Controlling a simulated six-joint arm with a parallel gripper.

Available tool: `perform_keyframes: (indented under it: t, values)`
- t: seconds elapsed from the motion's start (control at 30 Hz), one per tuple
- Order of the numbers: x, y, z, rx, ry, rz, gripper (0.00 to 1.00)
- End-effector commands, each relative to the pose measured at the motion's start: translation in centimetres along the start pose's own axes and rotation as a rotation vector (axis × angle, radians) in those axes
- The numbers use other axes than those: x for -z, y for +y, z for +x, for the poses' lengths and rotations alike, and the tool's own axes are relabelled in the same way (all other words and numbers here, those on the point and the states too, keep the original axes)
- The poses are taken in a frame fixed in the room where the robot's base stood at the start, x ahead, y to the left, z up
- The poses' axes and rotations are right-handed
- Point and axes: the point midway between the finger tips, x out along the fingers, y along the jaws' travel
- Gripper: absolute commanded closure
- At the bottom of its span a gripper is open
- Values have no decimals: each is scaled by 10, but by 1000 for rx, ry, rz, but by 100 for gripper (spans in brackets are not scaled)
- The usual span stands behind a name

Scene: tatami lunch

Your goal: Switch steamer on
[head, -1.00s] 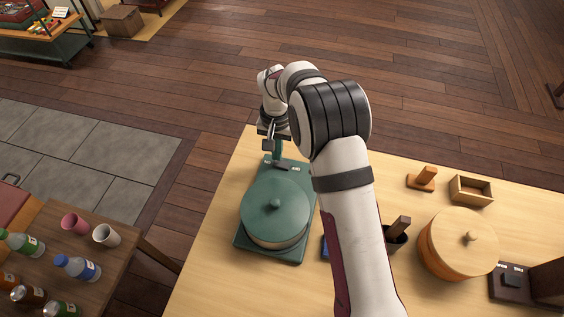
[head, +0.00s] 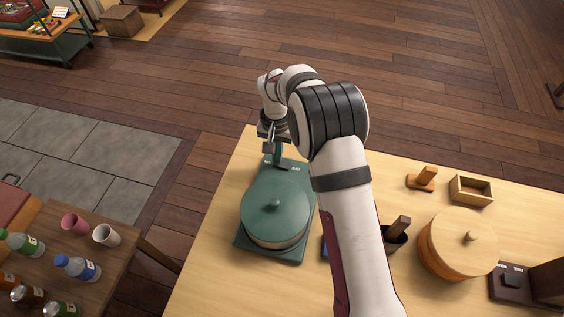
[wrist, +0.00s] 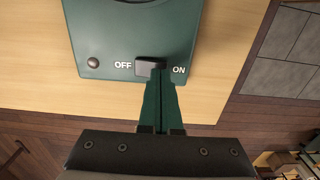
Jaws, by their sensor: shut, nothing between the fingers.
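The green steamer (head: 275,215) stands on the wooden table, with its domed lid on. Its front panel (wrist: 115,45) shows in the wrist view with OFF on the left and ON on the right. A black switch knob (wrist: 148,66) sits between the two labels. A small round brownish lamp (wrist: 93,62) on the panel looks unlit. My gripper (wrist: 159,73) is shut and empty, its green fingertips at the right part of the knob, on the ON side. They seem to touch it, but I cannot be sure. In the head view my gripper (head: 276,163) is over the steamer's far edge.
On the table's right are a round wooden box (head: 457,243), a small open wooden tray (head: 471,190), a wooden stand (head: 422,179) and a dark device (head: 511,282). A side table (head: 105,262) with bottles and cups stands at left.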

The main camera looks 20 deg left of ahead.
Motion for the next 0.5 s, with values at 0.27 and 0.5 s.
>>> perform_keyframes:
  t: [0.27, 0.5]
  values:
    - [0, 0, 4, 0, 0, 0, 100]
    - [0, 0, 8, 0, 1, 0, 100]
